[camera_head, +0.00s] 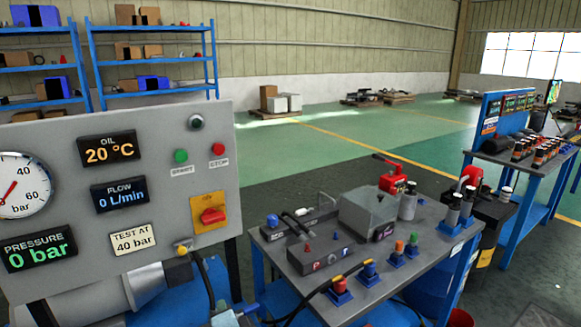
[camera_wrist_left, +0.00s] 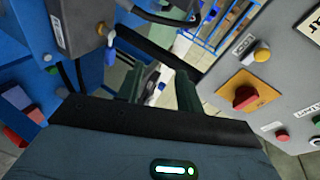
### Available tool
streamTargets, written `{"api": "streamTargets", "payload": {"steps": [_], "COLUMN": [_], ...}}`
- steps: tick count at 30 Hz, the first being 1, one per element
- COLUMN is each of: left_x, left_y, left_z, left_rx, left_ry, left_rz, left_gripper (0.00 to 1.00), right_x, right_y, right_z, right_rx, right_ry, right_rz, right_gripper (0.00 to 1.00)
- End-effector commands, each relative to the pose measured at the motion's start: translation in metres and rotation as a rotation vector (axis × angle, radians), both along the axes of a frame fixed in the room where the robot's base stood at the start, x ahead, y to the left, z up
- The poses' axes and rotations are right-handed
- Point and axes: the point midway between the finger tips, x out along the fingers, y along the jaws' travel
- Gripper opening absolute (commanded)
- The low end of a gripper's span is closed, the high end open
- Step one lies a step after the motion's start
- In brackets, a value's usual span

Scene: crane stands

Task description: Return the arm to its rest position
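My left gripper (camera_wrist_left: 160,85) shows in the left wrist view, its two dark fingers apart with floor and blue shapes visible between them. Nothing is seen held in it. The fingers are beside the grey control panel (camera_wrist_left: 290,70), with its red switch on a yellow plate (camera_wrist_left: 245,97) to their right. In the head view a small pale and blue piece (camera_head: 230,318) shows at the bottom edge; I cannot tell whether it is part of my left arm. My right gripper is not in view.
The control panel (camera_head: 150,195) with gauge and displays stands at left. The workbench (camera_head: 335,312) at centre carries a grey block (camera_head: 367,213), a red-handled valve (camera_head: 393,180) and coloured fittings. A dark hose (camera_head: 305,303) hangs near its front. Green floor (camera_head: 330,135) lies open behind.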

Motion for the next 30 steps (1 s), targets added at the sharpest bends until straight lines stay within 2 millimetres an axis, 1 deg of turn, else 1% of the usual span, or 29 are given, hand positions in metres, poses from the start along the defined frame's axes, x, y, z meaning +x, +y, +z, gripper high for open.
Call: {"api": "streamTargets", "payload": {"steps": [1,3,5,6,8,9,11,12,13,14,15,17,18,20,21,24,27,30], "left_x": [-0.02,-0.046,-0.071,-0.088,-0.114,-0.132,-0.159,-0.178,-0.192,-0.206,-0.225,-0.253,-0.271,-0.299,-0.317,-0.356,-0.385,-0.403], "left_y": [0.002,0.004,0.006,0.006,0.008,0.009,0.011,0.012,0.013,0.014,0.015,0.018,0.019,0.022,0.024,0.029,0.033,0.036], "left_z": [-0.025,-0.055,-0.08,-0.094,-0.114,-0.125,-0.141,-0.149,-0.155,-0.161,-0.167,-0.174,-0.177,-0.18,-0.181,-0.179,-0.175,-0.172], "left_rx": [-0.059,-0.152,-0.231,-0.284,-0.363,-0.415,-0.494,-0.545,-0.584,-0.623,-0.672,-0.748,-0.798,-0.87,-0.917,-1.023,-1.103,-1.155], "left_ry": [0.031,0.067,0.096,0.115,0.139,0.154,0.175,0.187,0.196,0.205,0.214,0.228,0.234,0.243,0.247,0.253,0.254,0.251], "left_rz": [-0.012,-0.023,-0.031,-0.032,-0.031,-0.029,-0.02,-0.013,-0.006,0.001,0.014,0.033,0.048,0.074,0.092,0.138,0.178,0.207], "left_gripper": [0.36,0.36,0.36,0.36,0.36,0.36,0.36,0.36,0.36,0.36,0.36,0.36,0.36,0.36,0.36,0.36,0.36,0.36], "right_x": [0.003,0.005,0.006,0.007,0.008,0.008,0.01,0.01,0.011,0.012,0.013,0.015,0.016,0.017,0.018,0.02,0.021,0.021], "right_y": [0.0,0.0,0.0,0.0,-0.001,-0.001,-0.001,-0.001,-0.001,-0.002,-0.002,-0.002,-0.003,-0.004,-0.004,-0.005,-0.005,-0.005], "right_z": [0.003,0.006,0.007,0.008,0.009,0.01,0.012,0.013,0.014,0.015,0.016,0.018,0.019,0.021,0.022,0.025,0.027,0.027], "right_rx": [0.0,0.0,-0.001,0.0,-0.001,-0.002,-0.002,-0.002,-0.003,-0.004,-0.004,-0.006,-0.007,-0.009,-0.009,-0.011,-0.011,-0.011], "right_ry": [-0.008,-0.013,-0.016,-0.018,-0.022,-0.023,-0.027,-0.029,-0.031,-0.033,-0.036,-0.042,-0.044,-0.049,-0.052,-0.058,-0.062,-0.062], "right_rz": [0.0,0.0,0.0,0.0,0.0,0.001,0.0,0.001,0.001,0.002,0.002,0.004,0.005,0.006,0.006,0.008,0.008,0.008], "right_gripper": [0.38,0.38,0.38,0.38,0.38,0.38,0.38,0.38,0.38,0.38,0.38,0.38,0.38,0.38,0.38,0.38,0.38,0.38]}}
